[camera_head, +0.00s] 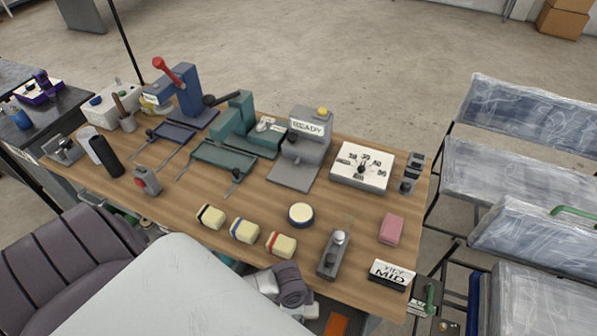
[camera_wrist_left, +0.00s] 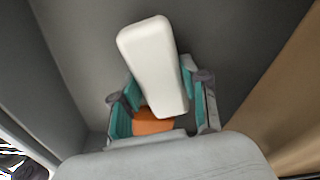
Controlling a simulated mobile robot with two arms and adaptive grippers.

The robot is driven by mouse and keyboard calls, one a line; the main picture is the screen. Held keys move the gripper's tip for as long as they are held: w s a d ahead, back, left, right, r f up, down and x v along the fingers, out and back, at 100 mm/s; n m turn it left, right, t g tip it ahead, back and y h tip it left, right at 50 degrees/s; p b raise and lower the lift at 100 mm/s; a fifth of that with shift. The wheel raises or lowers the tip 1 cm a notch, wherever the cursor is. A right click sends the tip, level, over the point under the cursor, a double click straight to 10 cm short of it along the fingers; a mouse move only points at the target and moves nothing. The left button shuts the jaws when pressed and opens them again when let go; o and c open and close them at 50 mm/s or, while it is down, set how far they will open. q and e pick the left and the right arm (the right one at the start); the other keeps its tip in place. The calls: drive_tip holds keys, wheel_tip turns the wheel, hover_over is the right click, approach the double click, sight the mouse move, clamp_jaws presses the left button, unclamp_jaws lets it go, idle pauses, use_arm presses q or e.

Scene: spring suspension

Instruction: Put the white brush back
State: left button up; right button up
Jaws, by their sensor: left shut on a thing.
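In the left wrist view, my left gripper (camera_wrist_left: 160,90) is shut on a white block-like thing (camera_wrist_left: 148,52), which looks like the white brush. Its teal finger pads sit on either side of the lower part of the block. The block is tilted, with its long free end reaching past the fingertips. An orange patch (camera_wrist_left: 152,121) shows behind it between the fingers; I cannot tell what it belongs to. My right gripper is in neither view.
The wooden table (camera_head: 330,205) holds a blue press (camera_head: 188,92), a READY machine (camera_head: 306,140), a dial box (camera_head: 362,167), several cream blocks (camera_head: 244,230) and a pink block (camera_head: 392,229).

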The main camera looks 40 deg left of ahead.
use_arm(q)
drive_tip(key=o, duration=0.8)
drive_tip(key=shift+c, duration=0.2)
drive_tip(key=shift+r, duration=0.25)
wheel_tip(320, 180, up, 12)
drive_tip(key=s+a, duration=0.1)
drive_tip(key=shift+f, duration=0.25)
drive_tip(key=shift+s, duration=0.1)
